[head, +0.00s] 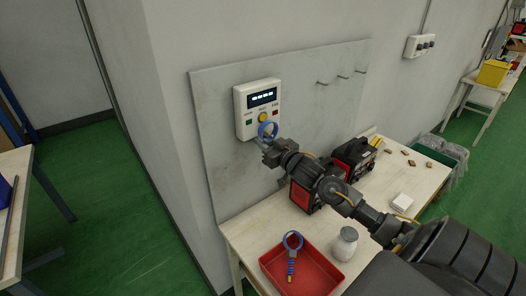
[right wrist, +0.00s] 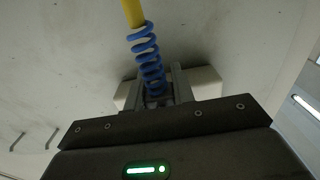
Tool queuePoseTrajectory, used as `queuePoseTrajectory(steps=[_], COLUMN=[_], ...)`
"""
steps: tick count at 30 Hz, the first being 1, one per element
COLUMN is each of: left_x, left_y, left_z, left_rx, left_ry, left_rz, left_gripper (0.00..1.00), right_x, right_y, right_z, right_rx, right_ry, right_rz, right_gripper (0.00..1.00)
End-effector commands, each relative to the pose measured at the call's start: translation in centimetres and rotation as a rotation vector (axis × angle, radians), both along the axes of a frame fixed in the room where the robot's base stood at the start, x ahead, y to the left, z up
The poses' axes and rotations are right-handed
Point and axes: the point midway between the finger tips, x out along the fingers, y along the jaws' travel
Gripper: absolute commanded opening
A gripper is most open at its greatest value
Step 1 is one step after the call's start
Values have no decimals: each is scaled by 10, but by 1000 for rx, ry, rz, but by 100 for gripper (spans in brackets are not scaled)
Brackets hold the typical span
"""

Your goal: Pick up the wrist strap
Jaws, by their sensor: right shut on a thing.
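My right gripper (head: 263,141) is at the lower edge of a white wall-mounted tester box (head: 243,115). In the right wrist view the gripper (right wrist: 158,98) is shut on a blue coiled cord, the held wrist strap (right wrist: 147,58), with a yellow end pointing away. Whether the strap touches the box cannot be told. Another blue wrist strap (head: 291,262) with a ring and coiled cord lies in a red tray (head: 326,272) on the bench. My left gripper is not in view.
The wooden bench (head: 263,217) also bears a white jar (head: 345,243), black-and-red devices (head: 354,155), a white block (head: 402,203) and several small brown pieces. A grey backboard (head: 215,150) with hooks stands behind.

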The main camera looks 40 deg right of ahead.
Motion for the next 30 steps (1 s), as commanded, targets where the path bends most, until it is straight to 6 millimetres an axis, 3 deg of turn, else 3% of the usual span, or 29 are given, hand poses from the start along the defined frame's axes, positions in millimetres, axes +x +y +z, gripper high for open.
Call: queuePoseTrajectory(steps=[2,9,15,21,30], left_x=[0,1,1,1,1], left_y=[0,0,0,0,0], left_z=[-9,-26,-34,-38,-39], left_rx=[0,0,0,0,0], left_ry=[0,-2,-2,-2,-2], left_rz=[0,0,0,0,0], left_gripper=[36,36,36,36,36], right_x=[-19,-85,-130,-158,-173], right_y=[2,3,4,5,5], right_z=[-9,-10,-8,-6,-4], right_rx=[-1,-1,0,2,1], right_ry=[11,12,12,9,7], right_rz=[3,3,2,2,1], right_gripper=[0,0,0,0,0])
